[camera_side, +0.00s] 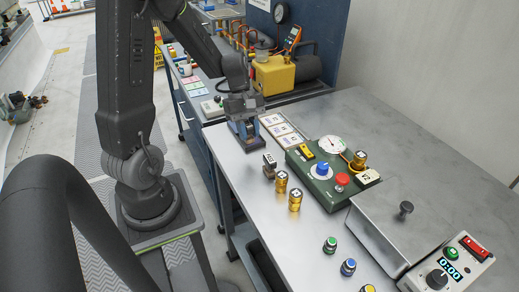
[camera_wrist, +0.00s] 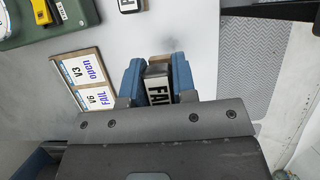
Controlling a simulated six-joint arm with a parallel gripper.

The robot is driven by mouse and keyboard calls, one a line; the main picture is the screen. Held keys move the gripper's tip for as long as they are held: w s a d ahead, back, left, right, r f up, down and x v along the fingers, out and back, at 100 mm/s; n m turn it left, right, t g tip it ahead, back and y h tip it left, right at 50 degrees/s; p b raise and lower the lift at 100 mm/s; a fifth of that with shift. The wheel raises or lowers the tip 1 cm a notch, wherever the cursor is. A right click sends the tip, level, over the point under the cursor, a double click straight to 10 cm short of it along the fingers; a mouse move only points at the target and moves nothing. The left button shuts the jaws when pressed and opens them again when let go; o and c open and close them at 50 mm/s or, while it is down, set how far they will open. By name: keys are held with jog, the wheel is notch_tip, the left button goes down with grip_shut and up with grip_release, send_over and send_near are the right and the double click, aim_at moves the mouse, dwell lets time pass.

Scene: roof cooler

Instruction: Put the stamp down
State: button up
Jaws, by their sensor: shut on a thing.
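My gripper (camera_side: 243,135) is low over the far left end of the steel bench, beside the row of cards. In the side view the fingers mostly hide this stamp. I cannot tell whether its underside touches the bench. A second block with a white label (camera_side: 269,163), likely another stamp, stands on the bench nearer the camera; a labelled block also shows at the top of the wrist view (camera_wrist: 129,5).
Printed cards (camera_side: 283,130) lie right of my gripper; V3 and V6 cards (camera_wrist: 79,82) show in the wrist view. A green gauge panel (camera_side: 325,178) and brass valve pieces (camera_side: 295,201) stand nearer the camera. A yellow pump (camera_side: 274,75) is behind. The bench edge is close on the left.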

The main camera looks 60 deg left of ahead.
jog(key=shift+w+d+f, duration=0.95)
jog(key=shift+w+d, duration=0.15)
jog(key=shift+f, duration=2)
jog(key=shift+f, duration=0.2)
jog(key=o, duration=0.9)
